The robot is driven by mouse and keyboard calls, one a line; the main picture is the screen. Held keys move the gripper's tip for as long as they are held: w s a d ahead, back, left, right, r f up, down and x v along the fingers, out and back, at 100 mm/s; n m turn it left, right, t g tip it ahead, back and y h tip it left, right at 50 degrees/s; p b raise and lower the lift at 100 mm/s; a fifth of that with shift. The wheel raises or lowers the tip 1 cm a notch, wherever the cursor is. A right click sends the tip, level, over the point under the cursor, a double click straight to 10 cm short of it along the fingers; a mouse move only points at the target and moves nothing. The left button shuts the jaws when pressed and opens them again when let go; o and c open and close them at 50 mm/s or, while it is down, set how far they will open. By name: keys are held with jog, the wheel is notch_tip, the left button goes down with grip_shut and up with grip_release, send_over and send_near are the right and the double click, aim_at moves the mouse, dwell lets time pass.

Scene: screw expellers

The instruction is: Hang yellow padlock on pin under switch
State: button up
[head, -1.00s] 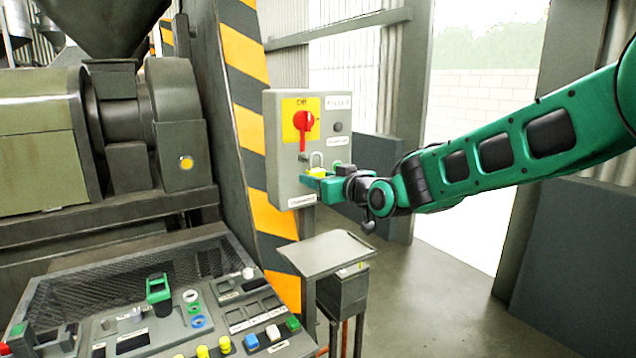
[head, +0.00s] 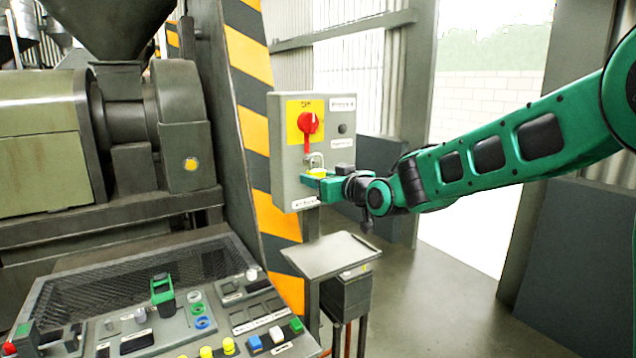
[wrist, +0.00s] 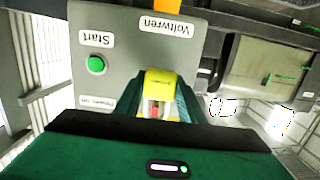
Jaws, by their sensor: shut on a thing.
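The yellow padlock (head: 317,171) is held in my gripper (head: 322,181) at the front of the grey switch box (head: 287,180). Its pale shackle (head: 316,158) points up, just below the red rotary switch (head: 308,124) on its yellow plate. My gripper is shut on the padlock body, which also shows between the green fingers in the wrist view (wrist: 158,82). The pin under the switch is too small or hidden to make out, so I cannot tell whether the shackle is around it.
A small metal stand (head: 335,252) is below the box. A control panel (head: 200,330) with several buttons is at lower left. A striped post (head: 258,130) rises behind the box. The floor to the right is open.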

jog(key=shift+x, duration=1.2)
jog(key=shift+w+r, duration=0.15)
jog(key=shift+r, duration=0.25)
